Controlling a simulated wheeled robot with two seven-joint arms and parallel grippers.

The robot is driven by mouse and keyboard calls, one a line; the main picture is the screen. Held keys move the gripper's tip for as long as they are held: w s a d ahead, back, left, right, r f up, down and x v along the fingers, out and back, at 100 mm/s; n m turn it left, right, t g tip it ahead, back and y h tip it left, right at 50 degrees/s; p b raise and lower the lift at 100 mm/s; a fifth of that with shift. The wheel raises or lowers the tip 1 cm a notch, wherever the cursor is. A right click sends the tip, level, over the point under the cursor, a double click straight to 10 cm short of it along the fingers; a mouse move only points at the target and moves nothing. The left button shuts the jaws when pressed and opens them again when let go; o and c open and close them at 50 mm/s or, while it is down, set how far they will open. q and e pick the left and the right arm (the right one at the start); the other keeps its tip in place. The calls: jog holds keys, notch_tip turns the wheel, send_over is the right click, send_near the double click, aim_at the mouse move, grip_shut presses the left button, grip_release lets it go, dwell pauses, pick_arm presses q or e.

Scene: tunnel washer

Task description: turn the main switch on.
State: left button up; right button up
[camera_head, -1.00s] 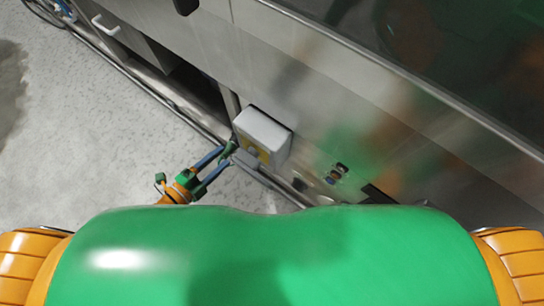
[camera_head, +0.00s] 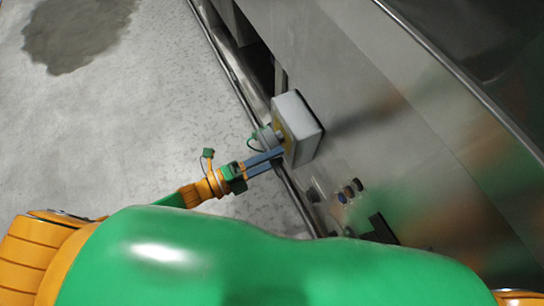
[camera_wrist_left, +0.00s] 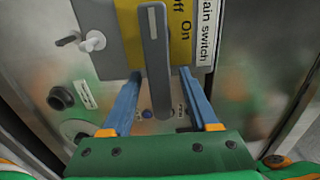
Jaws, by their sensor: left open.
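The main switch is a light grey box (camera_head: 299,125) on the steel machine side, with a yellow front. In the left wrist view, the yellow plate (camera_wrist_left: 187,50) reads "Off", "On" and "main switch", with the text turned sideways. A dark grey lever (camera_wrist_left: 155,65) with a white mark crosses the front of it. My left gripper (camera_wrist_left: 160,90) is open, with its blue fingers on either side of the lever and gaps showing. In the head view, the left gripper (camera_head: 279,157) is at the box's front. Whether a finger touches the lever cannot be told. My right gripper is out of view.
Several small round buttons (camera_head: 349,191) sit on the panel below the box. In the left wrist view, a black knob (camera_wrist_left: 61,97) and a pale latch (camera_wrist_left: 93,41) lie left of the lever. A rail (camera_head: 236,86) runs along the machine's base.

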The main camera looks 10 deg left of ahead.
pick_arm(q)
grip_shut()
dwell(1.4)
